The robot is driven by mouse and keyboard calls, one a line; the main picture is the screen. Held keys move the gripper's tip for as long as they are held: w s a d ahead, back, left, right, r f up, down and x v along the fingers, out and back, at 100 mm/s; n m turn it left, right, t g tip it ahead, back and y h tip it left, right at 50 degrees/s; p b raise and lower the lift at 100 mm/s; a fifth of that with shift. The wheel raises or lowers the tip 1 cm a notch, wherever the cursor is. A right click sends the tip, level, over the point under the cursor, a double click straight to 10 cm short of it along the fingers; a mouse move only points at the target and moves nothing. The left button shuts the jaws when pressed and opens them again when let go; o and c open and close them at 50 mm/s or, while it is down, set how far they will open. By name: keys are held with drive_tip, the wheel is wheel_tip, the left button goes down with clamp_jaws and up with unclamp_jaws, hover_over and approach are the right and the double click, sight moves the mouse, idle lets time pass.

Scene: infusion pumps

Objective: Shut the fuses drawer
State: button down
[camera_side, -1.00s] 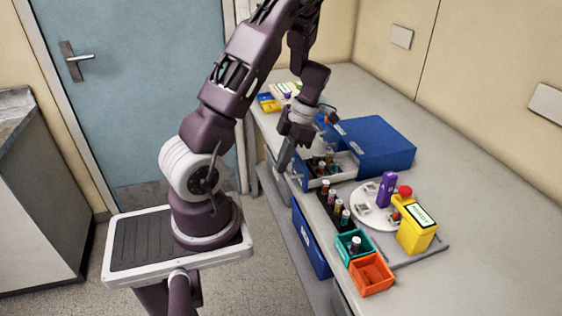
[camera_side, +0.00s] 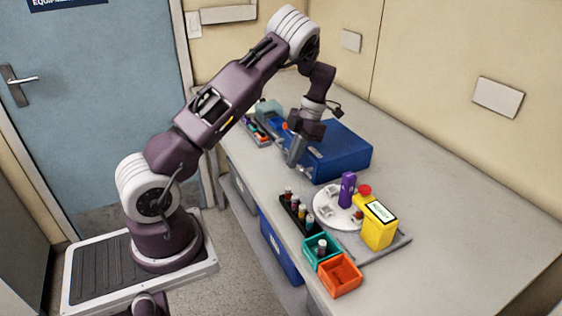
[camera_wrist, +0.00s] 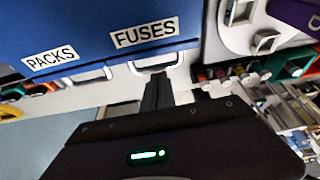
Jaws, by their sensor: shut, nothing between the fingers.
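The blue drawer cabinet (camera_side: 340,150) stands at the back of the counter. The packs handle (camera_wrist: 88,76) is at a similar depth. My gripper (camera_side: 293,160) is shut and empty, pointing down at the cabinet's front. In the wrist view its fingertips (camera_wrist: 157,80) are right by the fuses handle; I cannot tell whether they touch it.
A black rack of vials (camera_side: 296,212), a teal bin (camera_side: 321,252) and an orange bin (camera_side: 340,275) line the counter's front edge. A white turntable (camera_side: 338,208) and a yellow container (camera_side: 378,225) stand to the right. The counter's right side is clear.

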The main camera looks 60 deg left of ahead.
drive_tip(key=shift+w, duration=0.4)
drive_tip(key=shift+w, duration=0.1)
drive_tip(key=shift+r, duration=0.1)
